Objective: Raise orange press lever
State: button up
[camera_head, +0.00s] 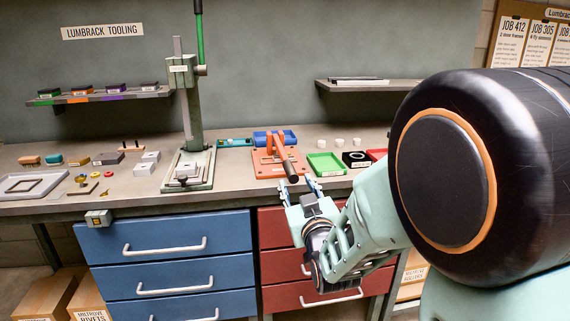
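The orange press (262,168) stands on the bench right of centre, with a flat orange base and short uprights. Its lever (284,157) slopes down toward the front right and ends in a dark grip (292,176). My gripper (299,187) is at the bench's front edge, just below the dark grip in the picture. Its two fingers are spread, one on each side of the grip's end as seen here. I see nothing held between them. I cannot tell whether a finger touches the lever.
A tall green press (195,120) with an upright green lever stands to the left. A blue tray (275,138) is behind the orange press, and a green tray (326,164) is to its right. Small parts lie on the left bench. Blue drawers (165,240) and red drawers are below.

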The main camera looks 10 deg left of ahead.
aim_at(289, 168)
jog(key=x, duration=1)
jog(key=shift+w+f, duration=0.1)
jog(key=shift+c, duration=0.4)
grip_shut()
